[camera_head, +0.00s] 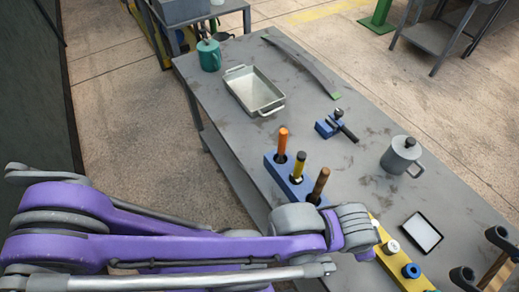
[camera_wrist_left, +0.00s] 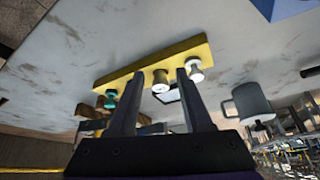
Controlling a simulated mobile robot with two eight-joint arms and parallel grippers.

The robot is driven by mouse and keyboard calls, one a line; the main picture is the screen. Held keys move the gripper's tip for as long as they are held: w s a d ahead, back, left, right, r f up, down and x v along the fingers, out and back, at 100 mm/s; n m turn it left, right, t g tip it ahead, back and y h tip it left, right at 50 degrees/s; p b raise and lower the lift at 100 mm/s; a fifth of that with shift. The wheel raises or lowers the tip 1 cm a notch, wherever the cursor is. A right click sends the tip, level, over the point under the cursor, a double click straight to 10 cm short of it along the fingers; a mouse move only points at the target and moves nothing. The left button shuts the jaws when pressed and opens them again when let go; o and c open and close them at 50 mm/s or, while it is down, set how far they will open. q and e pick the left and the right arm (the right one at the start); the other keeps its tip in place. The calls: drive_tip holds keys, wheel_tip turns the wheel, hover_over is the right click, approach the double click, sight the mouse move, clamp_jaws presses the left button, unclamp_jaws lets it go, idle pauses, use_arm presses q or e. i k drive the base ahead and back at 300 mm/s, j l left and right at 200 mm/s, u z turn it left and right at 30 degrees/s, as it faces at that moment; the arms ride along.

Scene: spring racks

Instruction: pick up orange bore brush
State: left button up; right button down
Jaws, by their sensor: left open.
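The orange bore brush (camera_head: 283,140) stands upright in the left end of a blue rack (camera_head: 270,163) on the grey table, its lower part hidden in the rack. A yellow-handled tool (camera_head: 299,166) and a brown-handled tool (camera_head: 319,184) stand beside it in the same rack. My left gripper (camera_wrist_left: 159,76) shows two dark fingers apart with nothing held between them; a yellow rack (camera_wrist_left: 120,75) lies beyond them. In the head view my left arm reaches past the front of the blue rack toward the yellow rack (camera_head: 382,262), and its fingers cannot be made out. The right gripper is not seen.
A white-lined tray (camera_head: 236,95), a teal mug (camera_head: 209,56), a small blue block with a black tool (camera_head: 325,128), a grey lidded mug (camera_head: 402,157) and a framed pad (camera_head: 422,233) stand on the table (camera_head: 330,60). Free table lies behind the blue rack.

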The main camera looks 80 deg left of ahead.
sight(283, 132)
drive_tip(key=u, duration=0.45)
drive_tip(key=k+j+u, duration=0.1)
drive_tip(key=u, duration=0.8)
drive_tip(key=j+u, duration=0.15)
drive_tip(key=u, duration=0.35)
drive_tip(key=k+j+u, duration=0.1)
drive_tip(key=u, duration=0.35)
